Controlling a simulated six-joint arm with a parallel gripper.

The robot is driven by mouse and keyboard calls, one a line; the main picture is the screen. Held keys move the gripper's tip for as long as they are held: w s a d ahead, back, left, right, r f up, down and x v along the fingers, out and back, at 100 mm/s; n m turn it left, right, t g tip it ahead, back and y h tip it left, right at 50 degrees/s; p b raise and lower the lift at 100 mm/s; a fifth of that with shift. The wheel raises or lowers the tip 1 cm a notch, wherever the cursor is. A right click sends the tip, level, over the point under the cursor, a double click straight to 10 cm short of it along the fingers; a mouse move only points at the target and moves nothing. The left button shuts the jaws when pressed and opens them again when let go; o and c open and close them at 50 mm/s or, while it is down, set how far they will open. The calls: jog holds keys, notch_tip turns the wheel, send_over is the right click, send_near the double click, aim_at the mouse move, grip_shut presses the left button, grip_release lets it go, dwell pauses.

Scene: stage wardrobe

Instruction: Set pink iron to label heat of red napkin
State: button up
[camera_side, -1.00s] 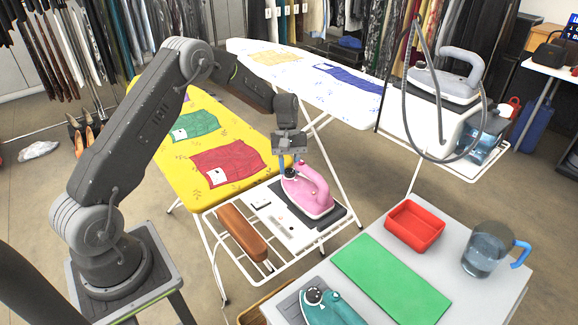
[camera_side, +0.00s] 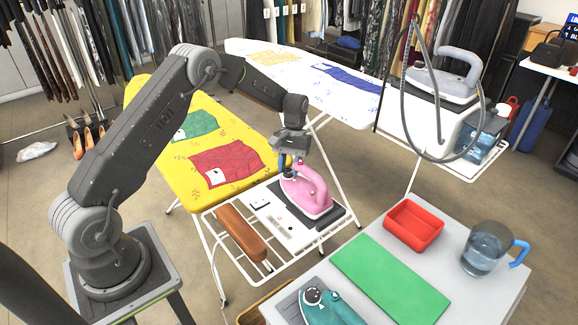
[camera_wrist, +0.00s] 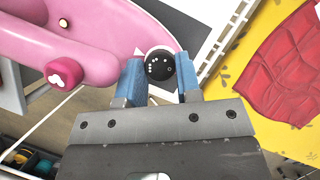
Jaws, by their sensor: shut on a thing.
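The pink iron (camera_side: 312,197) rests on a dark pad on the white rack at the end of the yellow ironing board. Its black dial with white dots (camera_wrist: 160,66) shows in the wrist view between the blue fingertips of my gripper (camera_wrist: 157,78). My gripper is shut on the dial; in the side view it (camera_side: 287,163) is at the iron's left end. The red napkin (camera_side: 222,166) lies flat on the yellow board, with a white label (camera_side: 215,176) near its left edge. The label's marks are too small to read. The napkin (camera_wrist: 285,75) is at right in the wrist view.
A brown sleeve block (camera_side: 241,230) lies on the rack left of the iron. A green cloth (camera_side: 198,124) shares the yellow board. The front table holds a red tray (camera_side: 414,225), green mat (camera_side: 390,280), teal iron (camera_side: 330,306) and water jug (camera_side: 484,248).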

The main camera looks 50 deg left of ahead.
jog(key=o, duration=0.9)
jog(key=shift+o, duration=0.2)
jog(key=shift+r, duration=0.1)
jog(key=v, duration=1.3)
jog(key=shift+w+r, duration=0.2)
jog(key=shift+r, duration=0.05)
jog(key=shift+a, duration=0.15)
